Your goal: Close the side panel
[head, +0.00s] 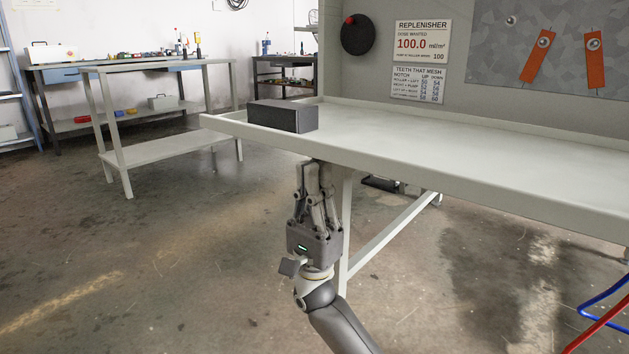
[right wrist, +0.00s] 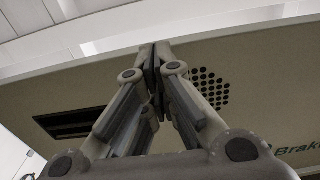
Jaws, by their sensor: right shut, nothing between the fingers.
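My right gripper (head: 317,163) points upward just below the front edge of the pale bench, its fingers together and empty. It also shows in the right wrist view (right wrist: 155,50), with its fingertips meeting in front of a beige panel face (right wrist: 255,75). That face has a patch of round holes (right wrist: 208,88), a dark slot (right wrist: 70,122) and partly cut lettering reading "Brake". I cannot tell whether this face is the side panel, or whether the fingertips touch it. No side panel can be made out in the head view. My left gripper is not in view.
The pale bench (head: 440,146) has a raised rim and carries a dark box (head: 283,116) at its left end. Red and blue hoses (head: 603,318) are at lower right. Floor at left is clear.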

